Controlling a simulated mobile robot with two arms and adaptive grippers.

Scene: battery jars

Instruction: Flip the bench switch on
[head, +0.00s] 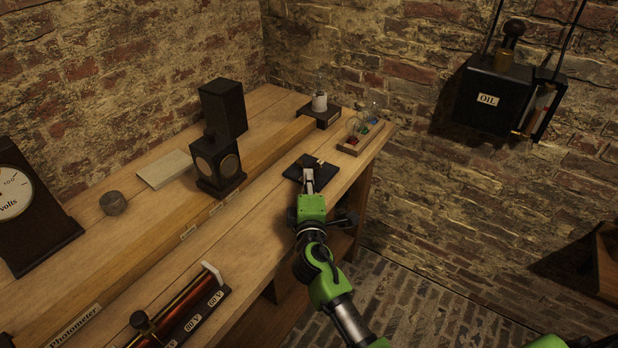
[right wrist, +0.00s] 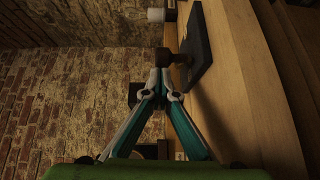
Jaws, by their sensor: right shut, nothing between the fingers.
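The bench switch (head: 296,170) has a flat dark base near the right end of the wooden bench, with a small pale metal piece on it. In the right wrist view its dark base (right wrist: 201,45) stands out from the bench top, and a dark knob (right wrist: 180,58) shows just past my fingertips. My right gripper (head: 308,181) reaches over the switch and hides part of it. In the right wrist view its fingers (right wrist: 162,85) are shut together and empty, close to the knob. I cannot tell whether they touch it. My left gripper is not in view.
A rack of small coloured bulbs (head: 352,146) and a lamp on a dark base (head: 322,115) stand beyond the switch. A black photometer box (head: 217,160) stands to the left. The bench edge is close on the right.

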